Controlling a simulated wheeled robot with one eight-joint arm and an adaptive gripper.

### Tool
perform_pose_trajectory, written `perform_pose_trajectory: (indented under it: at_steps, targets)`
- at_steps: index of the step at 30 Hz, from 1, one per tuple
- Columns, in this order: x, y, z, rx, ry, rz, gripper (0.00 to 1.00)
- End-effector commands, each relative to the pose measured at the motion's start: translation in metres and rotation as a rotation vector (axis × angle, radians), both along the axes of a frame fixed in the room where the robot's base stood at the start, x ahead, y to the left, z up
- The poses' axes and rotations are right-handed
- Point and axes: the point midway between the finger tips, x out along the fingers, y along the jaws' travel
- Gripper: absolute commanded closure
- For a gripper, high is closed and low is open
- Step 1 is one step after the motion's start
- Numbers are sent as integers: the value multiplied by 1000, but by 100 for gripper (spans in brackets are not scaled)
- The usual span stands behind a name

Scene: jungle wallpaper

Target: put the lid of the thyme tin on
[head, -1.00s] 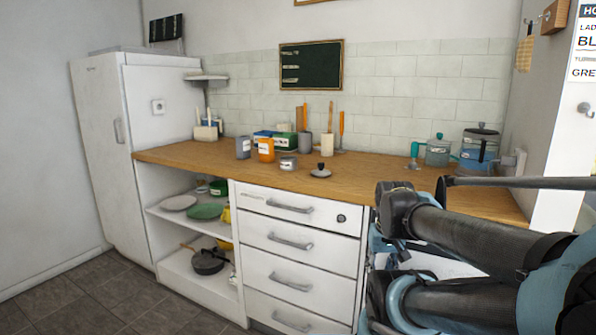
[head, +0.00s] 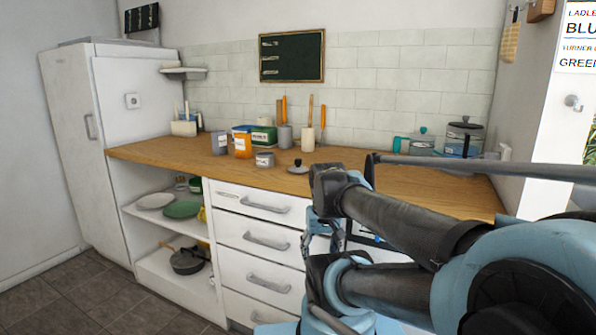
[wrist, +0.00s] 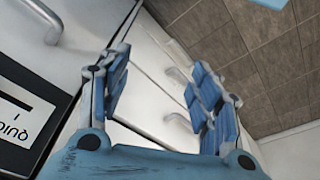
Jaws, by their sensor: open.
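A small grey tin (head: 265,159) with a pale label stands near the front of the wooden counter; the label is too small to read, so I cannot confirm it is thyme. A dark lid with a round knob (head: 298,168) lies on the counter just right of it, apart from the tin. A taller grey tin (head: 219,144) and an orange tin (head: 242,146) stand to the left. My gripper (wrist: 160,95) is open and empty in the wrist view, in front of the white drawer fronts. In the head view my arm hides much of it, below the counter edge.
Utensil holders (head: 306,139) and boxes (head: 264,136) stand behind the tins. Drawer handles (head: 266,206) stick out below; open shelves hold plates (head: 182,209) and a pan.

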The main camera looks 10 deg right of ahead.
Motion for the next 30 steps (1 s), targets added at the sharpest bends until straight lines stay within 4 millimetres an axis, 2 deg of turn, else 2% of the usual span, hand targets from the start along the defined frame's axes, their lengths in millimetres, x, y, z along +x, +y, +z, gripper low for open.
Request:
perform_pose_trajectory:
  at_steps: [5,9,15,24,30]
  targets:
    - [33,5,53,26,27,-96,42]
    - [68,5,102,53,55,-203,42]
    - [118,4,165,83,96,-354,42]
    - [201,0,246,123,160,-580,42]
    - [258,-3,290,141,204,-732,42]
